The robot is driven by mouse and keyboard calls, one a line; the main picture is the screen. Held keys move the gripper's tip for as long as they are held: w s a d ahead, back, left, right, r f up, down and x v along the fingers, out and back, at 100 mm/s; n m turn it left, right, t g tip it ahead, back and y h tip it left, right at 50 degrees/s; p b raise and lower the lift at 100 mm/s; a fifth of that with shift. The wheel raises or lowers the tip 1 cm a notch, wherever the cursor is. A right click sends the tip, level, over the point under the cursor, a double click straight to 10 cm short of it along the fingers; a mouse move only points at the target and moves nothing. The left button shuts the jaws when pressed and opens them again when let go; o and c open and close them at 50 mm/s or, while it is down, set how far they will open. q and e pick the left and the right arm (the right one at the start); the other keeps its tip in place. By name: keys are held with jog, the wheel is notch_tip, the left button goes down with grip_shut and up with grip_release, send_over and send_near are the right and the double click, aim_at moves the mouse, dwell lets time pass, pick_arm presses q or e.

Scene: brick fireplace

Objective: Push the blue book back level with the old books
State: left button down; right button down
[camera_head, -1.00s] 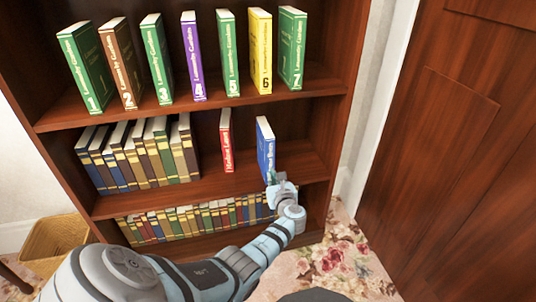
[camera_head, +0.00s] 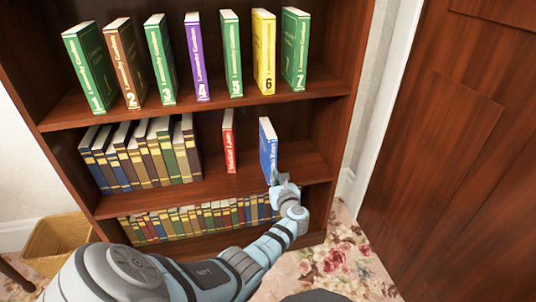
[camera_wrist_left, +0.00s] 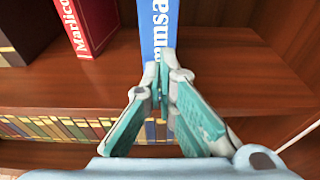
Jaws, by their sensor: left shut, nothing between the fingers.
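The blue book (camera_head: 268,152) stands upright on the middle shelf, toward the right end. Its spine faces me and reaches near the shelf's front edge. The old books (camera_head: 141,156), with brown, green and blue spines and gold bands, stand in a row at the left of the same shelf. My left gripper (camera_head: 280,180) is shut and empty at the lower part of the blue book's spine. In the left wrist view the closed fingertips (camera_wrist_left: 164,75) overlap the spine of the blue book (camera_wrist_left: 157,30); I cannot tell whether they touch it. My right gripper is not in view.
A red book (camera_head: 229,141) stands alone between the old books and the blue book. Numbered volumes fill the top shelf (camera_head: 175,112). More old books line the bottom shelf (camera_head: 200,218). A wicker basket (camera_head: 58,238) sits at left, a wooden door (camera_head: 450,150) at right.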

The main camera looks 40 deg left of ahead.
aim_at(272, 170)
pick_arm(q)
jog(key=shift+w+a, duration=0.1)
jog(key=shift+a, duration=0.05)
jog(key=shift+r+x, duration=0.2)
jog(key=shift+x, duration=0.7)
jog(key=shift+r+x, duration=0.2)
jog(key=shift+x, duration=0.7)
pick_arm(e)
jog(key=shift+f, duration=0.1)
pick_arm(q)
jog(key=shift+a, duration=0.15)
